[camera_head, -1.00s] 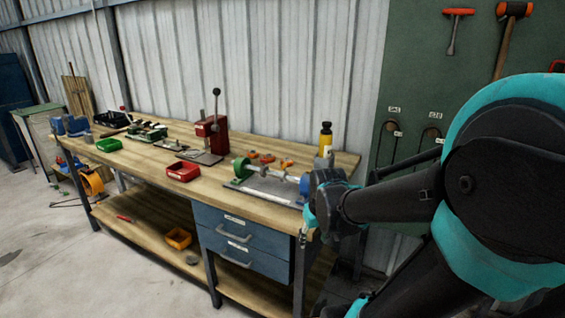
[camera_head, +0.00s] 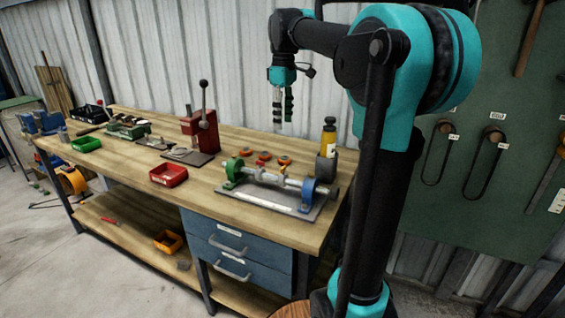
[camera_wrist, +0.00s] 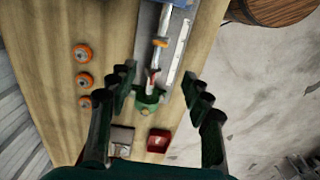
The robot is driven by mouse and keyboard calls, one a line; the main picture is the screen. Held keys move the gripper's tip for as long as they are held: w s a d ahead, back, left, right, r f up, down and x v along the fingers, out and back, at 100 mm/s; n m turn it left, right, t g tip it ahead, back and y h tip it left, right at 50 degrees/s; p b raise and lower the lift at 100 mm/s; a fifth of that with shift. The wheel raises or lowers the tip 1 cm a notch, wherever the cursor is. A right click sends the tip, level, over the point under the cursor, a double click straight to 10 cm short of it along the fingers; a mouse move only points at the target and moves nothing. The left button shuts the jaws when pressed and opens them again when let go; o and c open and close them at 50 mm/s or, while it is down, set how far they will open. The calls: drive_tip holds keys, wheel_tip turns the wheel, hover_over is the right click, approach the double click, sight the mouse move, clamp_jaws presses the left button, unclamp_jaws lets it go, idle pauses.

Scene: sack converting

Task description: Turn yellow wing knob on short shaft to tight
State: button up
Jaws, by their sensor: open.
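A fixture plate (camera_head: 265,197) on the bench carries a pale shaft between a green block (camera_head: 236,171) and a blue block (camera_head: 308,193). In the wrist view the shaft runs up from the green block (camera_wrist: 149,97). A small yellow-orange piece (camera_wrist: 160,43) sits on the shaft, perhaps the yellow wing knob; its wings and tightness are too small to tell. My gripper (camera_head: 283,119) hangs fingers-down, above and behind the fixture, apart from it. In the wrist view my gripper (camera_wrist: 160,92) is open and empty, its fingers spread to either side of the green block's image.
A red bin (camera_head: 168,175) and a red lever press (camera_head: 201,130) stand to the left. Bench front between bin and fixture is clear.

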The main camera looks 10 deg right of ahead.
sight(283, 167)
wheel_tip(283, 167, down, 16)
idle(0.5)
clamp_jaws()
